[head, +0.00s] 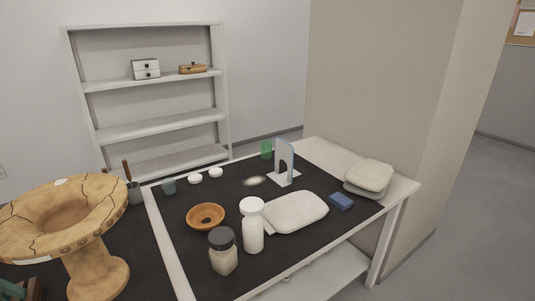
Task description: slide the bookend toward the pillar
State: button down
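The bookend (285,160) is a light grey upright plate with an arched opening and a flat white foot. It stands on the dark mat (184,247) near the back of the table. The pillar (375,75) is the broad beige column behind and to the right of the table. A gap of mat and pale table top lies between the bookend and the pillar. My gripper is not in view.
A white cushion (298,211) lies in front of the bookend, a blue block (341,201) to its right. Stacked pale pads (370,174) sit by the pillar. A green object (266,149) stands behind left. A white bottle (252,228), jar (223,256) and bowl (205,216) stand nearer.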

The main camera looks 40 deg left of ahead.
aim_at(283, 150)
jog(key=u, duration=0.65)
jog(key=i, duration=0.8)
jog(key=u, duration=0.65)
